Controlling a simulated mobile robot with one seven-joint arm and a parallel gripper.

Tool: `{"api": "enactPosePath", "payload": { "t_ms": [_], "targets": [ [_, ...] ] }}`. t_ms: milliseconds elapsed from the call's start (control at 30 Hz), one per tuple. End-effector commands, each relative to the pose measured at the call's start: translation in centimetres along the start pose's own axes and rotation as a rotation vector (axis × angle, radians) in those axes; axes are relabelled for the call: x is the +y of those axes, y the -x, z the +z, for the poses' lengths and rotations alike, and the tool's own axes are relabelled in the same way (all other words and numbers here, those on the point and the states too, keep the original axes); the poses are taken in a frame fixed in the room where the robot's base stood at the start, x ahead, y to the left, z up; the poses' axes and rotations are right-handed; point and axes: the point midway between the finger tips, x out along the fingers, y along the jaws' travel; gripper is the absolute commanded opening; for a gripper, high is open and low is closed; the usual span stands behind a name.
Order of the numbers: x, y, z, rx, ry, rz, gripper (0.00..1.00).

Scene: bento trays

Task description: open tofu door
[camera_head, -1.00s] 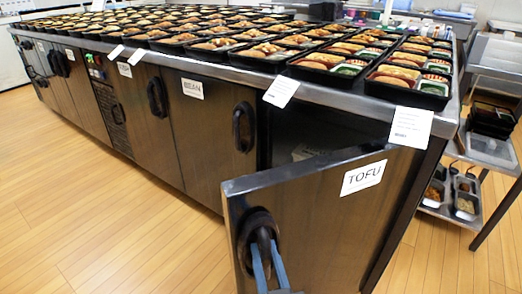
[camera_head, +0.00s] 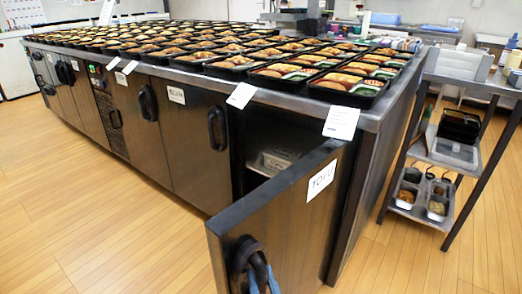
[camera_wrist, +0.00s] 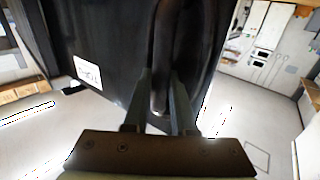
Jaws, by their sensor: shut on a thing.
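The tofu door (camera_head: 285,215) is a dark steel cabinet door with a white TOFU label (camera_head: 321,180). It stands swung out from the counter, with the cabinet opening (camera_head: 265,150) showing behind it. Its black handle (camera_head: 240,262) is near the free edge, low in the head view. My gripper (camera_head: 262,280) is at the handle, its blue fingers partly cut off by the bottom edge. In the wrist view my gripper (camera_wrist: 160,85) has its two fingers on either side of the dark handle (camera_wrist: 161,50), shut on it.
The steel counter (camera_head: 385,110) carries many filled bento trays. Other closed doors (camera_head: 185,140) line its front. A shelf cart (camera_head: 450,150) with containers stands at the right. The wooden floor (camera_head: 110,240) in front is clear.

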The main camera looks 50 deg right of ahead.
Motion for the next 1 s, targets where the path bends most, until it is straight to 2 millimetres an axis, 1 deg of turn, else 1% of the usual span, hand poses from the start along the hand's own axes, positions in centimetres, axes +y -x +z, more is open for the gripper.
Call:
{"api": "enactPosePath", "payload": {
  "t_ms": [533, 567, 600, 867, 1000],
  "targets": [
    [0.49, -0.1, -0.04, 0.0, 0.003, 0.009, 0.0],
    [0.5, -0.1, -0.03, 0.0, 0.003, 0.009, 0.3],
    [0.5, -0.1, -0.03, 0.0, 0.003, 0.009, 0.37],
    [0.34, -0.02, -0.02, 0.0, 0.002, 0.005, 0.37],
    [0.43, 0.86, 0.05, -0.002, 0.003, 0.006, 0.37]
  ]
}}
